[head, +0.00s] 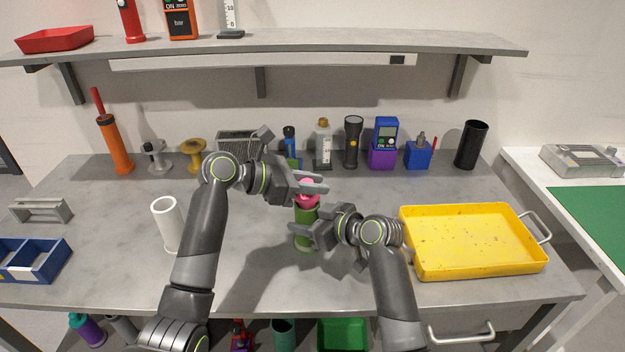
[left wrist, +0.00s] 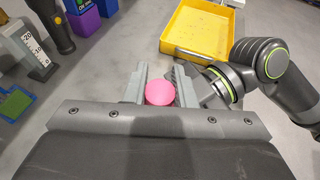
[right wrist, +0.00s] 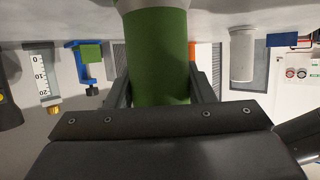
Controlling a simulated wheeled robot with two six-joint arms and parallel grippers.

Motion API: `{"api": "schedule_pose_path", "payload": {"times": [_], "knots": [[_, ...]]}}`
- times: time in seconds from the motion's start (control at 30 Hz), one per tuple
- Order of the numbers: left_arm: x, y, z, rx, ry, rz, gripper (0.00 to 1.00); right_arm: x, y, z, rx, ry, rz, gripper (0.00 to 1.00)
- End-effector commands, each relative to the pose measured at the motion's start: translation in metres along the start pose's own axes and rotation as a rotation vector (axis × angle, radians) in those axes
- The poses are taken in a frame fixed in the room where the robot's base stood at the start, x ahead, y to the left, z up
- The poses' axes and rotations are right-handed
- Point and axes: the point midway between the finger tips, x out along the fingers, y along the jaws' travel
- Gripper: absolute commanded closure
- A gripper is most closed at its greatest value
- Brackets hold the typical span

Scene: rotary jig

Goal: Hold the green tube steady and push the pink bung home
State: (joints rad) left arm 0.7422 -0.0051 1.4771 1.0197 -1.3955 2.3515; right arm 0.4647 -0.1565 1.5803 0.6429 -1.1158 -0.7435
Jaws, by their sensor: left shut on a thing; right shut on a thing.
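The green tube (head: 306,214) stands upright near the middle of the table. My right gripper (head: 306,230) is shut on its body from the right, and the tube fills the space between the fingers in the right wrist view (right wrist: 157,60). The pink bung (head: 307,201) is at the tube's top, in line with it. My left gripper (head: 309,187) is shut on the bung from above left. The bung's round pink top shows between the fingers in the left wrist view (left wrist: 160,92). The fingers partly hide the bung, and I cannot tell how deep it sits in the tube.
A yellow tray (head: 470,272) lies to the right and a white cylinder (head: 167,224) stands to the left. A blue bin (head: 38,262) is at the left edge. Several tools, including a black flashlight (head: 353,142), line the back. The table front is clear.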

Motion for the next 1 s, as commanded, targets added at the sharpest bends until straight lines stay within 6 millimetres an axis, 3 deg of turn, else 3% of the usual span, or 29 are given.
{"api": "schedule_pose_path", "payload": {"times": [0.63, 0.67, 0.7, 0.83, 1.0], "knots": [[0.006, 0.0, -0.016, -0.003, 0.001, -0.002, 1.0, 0.0, 0.0, 0.0, 0.0, 0.0, 0.0, 0.79], [0.006, 0.0, -0.016, -0.002, 0.001, -0.002, 0.75, 0.0, 0.0, 0.0, 0.0, 0.0, 0.0, 0.79], [0.006, 0.0, -0.016, -0.002, 0.001, -0.001, 0.7, 0.0, 0.0, 0.0, 0.0, 0.0, 0.0, 0.79], [0.006, 0.0, -0.016, -0.002, 0.001, -0.002, 0.53, 0.0, 0.0, 0.0, 0.001, 0.0, 0.0, 0.79], [0.006, -0.002, -0.016, -0.003, 0.001, -0.006, 0.51, 0.0, 0.0, 0.0, 0.001, 0.0, 0.001, 0.79]]}}
